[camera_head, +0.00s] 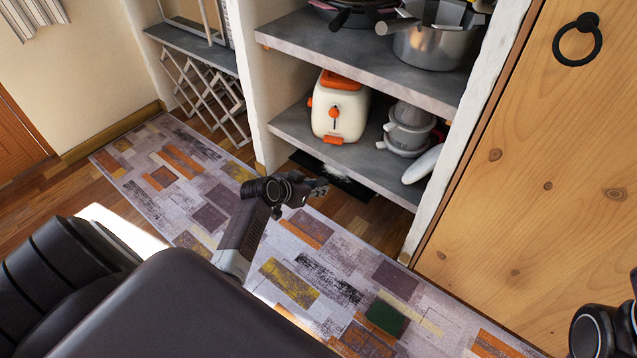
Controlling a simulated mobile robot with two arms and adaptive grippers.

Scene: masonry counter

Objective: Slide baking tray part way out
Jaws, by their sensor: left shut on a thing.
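The baking tray (348,186) looks like a flat, black sheet lying low in the dark gap under the lower shelf of the masonry counter. A small pale patch shows on it, and its back part is hidden under the shelf. My left gripper (319,188) reaches in from the left, low over the rug, and is shut on the tray's front edge. The fingertips are small and dark against the tray, so the exact contact is hard to see. Only a dark part of my right arm shows at the lower right edge; its gripper is out of the picture.
A cream toaster (340,108) and a grey juicer (408,130) stand on the lower shelf (362,160). Pots (432,45) stand above. A wooden door (540,190) is at right, a folding rack (205,95) at left. The patterned rug (215,190) in front is clear.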

